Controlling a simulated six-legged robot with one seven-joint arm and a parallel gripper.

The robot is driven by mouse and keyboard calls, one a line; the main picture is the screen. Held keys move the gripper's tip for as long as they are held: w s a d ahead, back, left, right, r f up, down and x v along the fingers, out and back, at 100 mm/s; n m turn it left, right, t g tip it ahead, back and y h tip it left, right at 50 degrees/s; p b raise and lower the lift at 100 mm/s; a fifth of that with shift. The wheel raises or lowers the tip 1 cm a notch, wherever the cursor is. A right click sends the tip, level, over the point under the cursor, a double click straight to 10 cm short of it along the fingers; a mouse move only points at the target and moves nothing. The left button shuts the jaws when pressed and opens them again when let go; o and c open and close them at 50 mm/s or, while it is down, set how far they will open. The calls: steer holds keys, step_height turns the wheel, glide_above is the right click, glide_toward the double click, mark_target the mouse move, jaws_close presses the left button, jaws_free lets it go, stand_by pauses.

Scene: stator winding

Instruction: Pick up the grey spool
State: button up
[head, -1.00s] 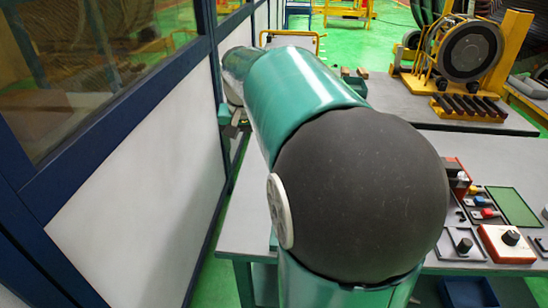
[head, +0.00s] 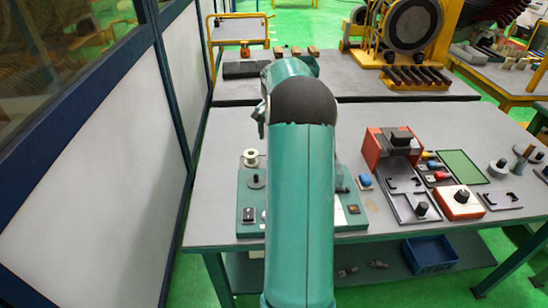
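On the right of the near table, a small grey spool-like piece with a dark top (head: 498,168) stands upright. Beside it is a taller grey spool-shaped piece (head: 523,156). I cannot tell which is the grey spool. Part of my gripper (head: 260,118) shows at the left of the arm's far end, above the table and apart from these pieces. Its fingers are too small and hidden to judge.
A wall panel (head: 100,170) runs along the left. A blue bin (head: 430,254) sits below. The table's left rear is mostly clear.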

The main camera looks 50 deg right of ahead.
step_height(320, 180, down, 8)
steer(key=shift+a+f, duration=0.1)
steer(key=c, duration=1.1)
